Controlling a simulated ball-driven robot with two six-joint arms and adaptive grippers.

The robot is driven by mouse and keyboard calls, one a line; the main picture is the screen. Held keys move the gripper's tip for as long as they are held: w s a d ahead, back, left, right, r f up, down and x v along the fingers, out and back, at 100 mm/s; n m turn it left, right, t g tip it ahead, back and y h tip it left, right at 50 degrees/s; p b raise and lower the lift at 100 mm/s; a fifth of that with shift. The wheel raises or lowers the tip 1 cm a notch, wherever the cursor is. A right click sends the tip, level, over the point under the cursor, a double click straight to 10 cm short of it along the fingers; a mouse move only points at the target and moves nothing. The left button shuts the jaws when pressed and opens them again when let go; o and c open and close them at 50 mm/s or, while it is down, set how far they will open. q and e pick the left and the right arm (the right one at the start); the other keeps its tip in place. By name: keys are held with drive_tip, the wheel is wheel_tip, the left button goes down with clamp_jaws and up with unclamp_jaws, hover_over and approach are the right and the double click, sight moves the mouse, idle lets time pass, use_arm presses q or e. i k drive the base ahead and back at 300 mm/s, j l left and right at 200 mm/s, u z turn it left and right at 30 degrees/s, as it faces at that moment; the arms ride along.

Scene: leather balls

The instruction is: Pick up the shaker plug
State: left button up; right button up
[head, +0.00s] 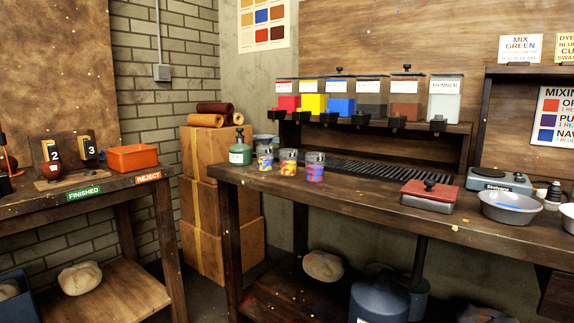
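I cannot single out the shaker plug for certain. Small dark stopper-like pieces (555,190) stand at the right end of the wooden workbench (370,208), behind the metal bowl (511,208); they are too small to tell apart. Three colourfully patterned cups or jars (288,163) stand in a row on the bench's left part, with greyish tops. Neither of my grippers shows in the head view.
Colour dispensers (342,97) stand on a shelf above a black ribbed strip (380,174). A side table at left bears an orange bin (132,158). Cartons (205,205) stand between.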

sight(551, 201)
drive_tip(key=z, duration=1.4)
